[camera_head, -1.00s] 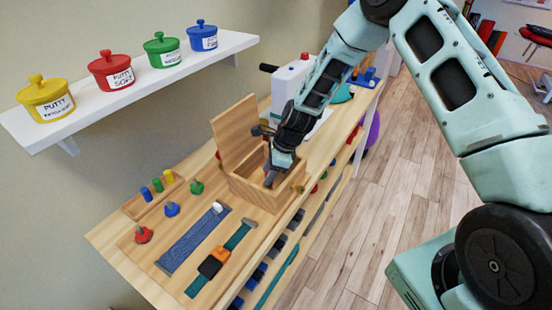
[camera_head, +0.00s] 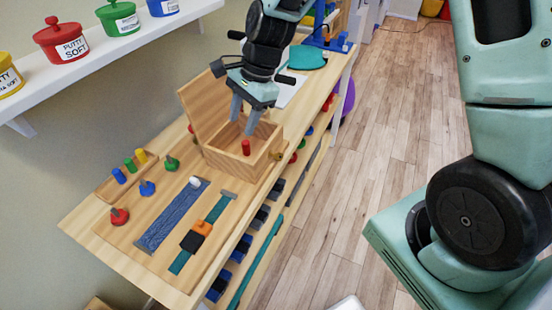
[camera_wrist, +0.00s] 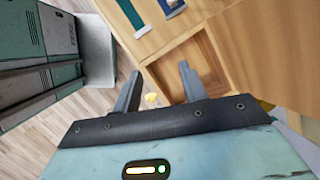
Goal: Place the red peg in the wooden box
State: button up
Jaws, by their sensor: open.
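The wooden box (camera_head: 271,153) stands on the wooden table with its lid raised at the back left. The red peg (camera_head: 246,147) shows upright at the box's opening, near its front wall; I cannot tell whether it rests on the floor inside. My gripper (camera_head: 243,126) is over the box, fingers pointing down and apart, with the peg just below them and not between them. In the wrist view my gripper's two fingers (camera_wrist: 160,72) are spread with nothing between them. The box (camera_wrist: 207,60) lies beyond them there, and no peg is visible in that view.
A small peg rack (camera_head: 108,188) with blue, green and yellow pegs is left of the box. Coloured knobs, a blue strap (camera_head: 172,215) and a teal strap lie in front. Putty pots stand on the wall shelf (camera_head: 95,68). Floor (camera_head: 340,200) to the right is clear.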

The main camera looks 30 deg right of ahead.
jog(key=s+a+r+n+h, duration=0.1)
jog(key=s+a+r+n, duration=0.1)
jog(key=s+n, duration=0.9)
jog(key=s+a+r+n+h, duration=0.2)
jog(key=s+r+n, duration=0.3)
jog(key=s+n, duration=0.6)
jog(key=s, duration=0.4)
jog(key=shift+r, duration=0.15)
jog(key=shift+w, duration=0.1)
